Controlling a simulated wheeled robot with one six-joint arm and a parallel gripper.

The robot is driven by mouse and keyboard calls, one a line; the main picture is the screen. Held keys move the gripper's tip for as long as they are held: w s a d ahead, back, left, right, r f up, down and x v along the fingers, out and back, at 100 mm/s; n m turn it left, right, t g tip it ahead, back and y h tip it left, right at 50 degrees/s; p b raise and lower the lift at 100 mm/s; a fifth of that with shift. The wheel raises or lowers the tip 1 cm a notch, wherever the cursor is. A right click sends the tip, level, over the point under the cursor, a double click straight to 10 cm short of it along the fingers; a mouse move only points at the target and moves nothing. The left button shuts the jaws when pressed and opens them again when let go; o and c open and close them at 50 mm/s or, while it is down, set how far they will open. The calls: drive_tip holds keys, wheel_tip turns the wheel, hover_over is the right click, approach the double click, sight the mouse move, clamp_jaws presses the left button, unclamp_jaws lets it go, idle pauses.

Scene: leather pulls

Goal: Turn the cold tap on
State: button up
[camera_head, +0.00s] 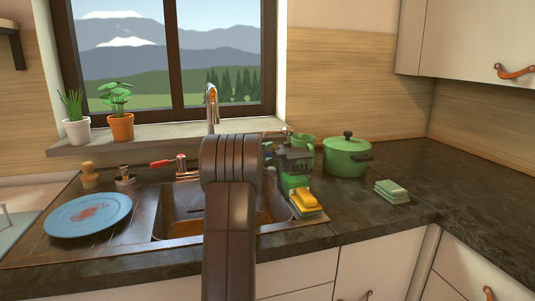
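The tall curved chrome spout (211,105) rises behind the sink, in front of the window. A tap with a red-marked lever (161,163) stands on the left side of the sink's back edge. A cold tap with a clear blue mark is not visible; the area right of the spout is largely hidden behind my arm. A small metal part (270,173) shows just right of my arm, but I cannot tell what it is. My gripper is hidden behind my own dark arm, which reaches over the sink (185,205).
A blue plate (88,214) lies on the drainer at left. A green bottle (293,170), yellow sponge (305,201), green pot (347,155) and stacked green sponges (391,190) stand to the right. Potted plants (121,126) line the sill. The right counter (455,215) is mostly clear.

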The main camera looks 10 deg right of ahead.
sight(268, 156)
clamp_jaws()
drive_tip(key=shift+s+a+f+m+g+h+b, duration=0.1)
drive_tip(key=shift+s+a+m+g+h+b, duration=0.1)
drive_tip(key=shift+s+m+g+h, duration=0.45)
drive_tip(key=shift+s+a+r+m+g+h+b, duration=0.1)
drive_tip(key=shift+s+a+m+g+h+b, duration=0.15)
drive_tip(key=shift+m+g+h, duration=0.7)
drive_tip(key=shift+s+a+f+m+g+h+b, duration=0.15)
drive_tip(key=shift+s+m+g+h, duration=0.35)
drive_tip(key=shift+g, duration=0.6)
drive_tip(key=shift+s+a+m+g+h, duration=0.3)
drive_tip(key=shift+s+m+g, duration=0.2)
drive_tip(key=shift+m+g, duration=0.45)
drive_tip(key=shift+s+a+m+g+h, duration=0.3)
drive_tip(key=shift+s+m+g, duration=0.2)
drive_tip(key=shift+g, duration=0.75)
unclamp_jaws()
